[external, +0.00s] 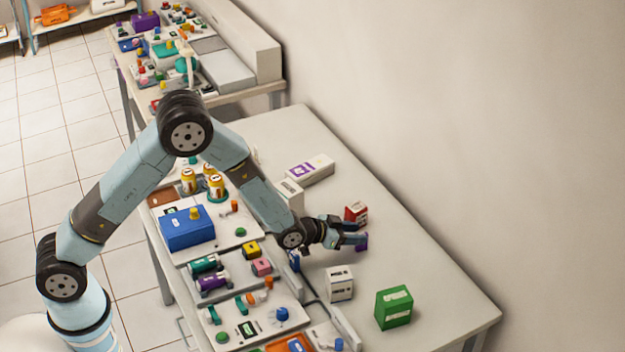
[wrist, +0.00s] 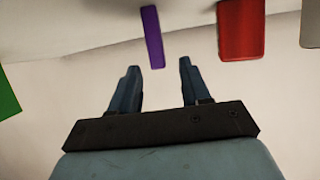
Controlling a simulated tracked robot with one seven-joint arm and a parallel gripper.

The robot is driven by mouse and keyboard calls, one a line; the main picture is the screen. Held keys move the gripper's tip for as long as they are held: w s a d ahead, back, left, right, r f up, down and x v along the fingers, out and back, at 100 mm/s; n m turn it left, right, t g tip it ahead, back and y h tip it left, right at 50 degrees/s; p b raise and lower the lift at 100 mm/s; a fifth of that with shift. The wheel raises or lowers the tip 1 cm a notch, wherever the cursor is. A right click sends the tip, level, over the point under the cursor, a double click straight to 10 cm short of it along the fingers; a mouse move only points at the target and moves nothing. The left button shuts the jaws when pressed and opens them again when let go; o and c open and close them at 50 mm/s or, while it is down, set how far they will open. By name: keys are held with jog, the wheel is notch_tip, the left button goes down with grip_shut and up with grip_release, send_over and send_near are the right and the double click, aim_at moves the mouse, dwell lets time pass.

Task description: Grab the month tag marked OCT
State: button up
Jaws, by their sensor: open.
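A small thin purple tag (external: 362,242) stands on the table just beyond my fingertips. It also shows upright in the wrist view (wrist: 152,38), ahead of the gap between the fingers. I cannot read OCT or any other marking on it. My gripper (external: 352,233) is open and empty, low over the table; its two fingers (wrist: 158,72) show apart in the wrist view. The tag seems just past the fingertips, and I cannot tell whether they touch it. In the external view the fingers partly hide the tag.
A red box (external: 356,211) stands close beside the purple tag, also in the wrist view (wrist: 241,30). A white box (external: 340,284) and a green box (external: 394,308) stand nearer the front. Trays with coloured parts (external: 250,328) line the left side.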

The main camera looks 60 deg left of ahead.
jog(key=shift+w+d+f, duration=0.1)
jog(key=shift+w+f, duration=0.45)
jog(key=shift+w, duration=0.15)
jog(key=shift+w+d+f, duration=0.1)
jog(key=shift+w+f, duration=0.4)
jog(key=shift+w, duration=0.2)
grip_shut()
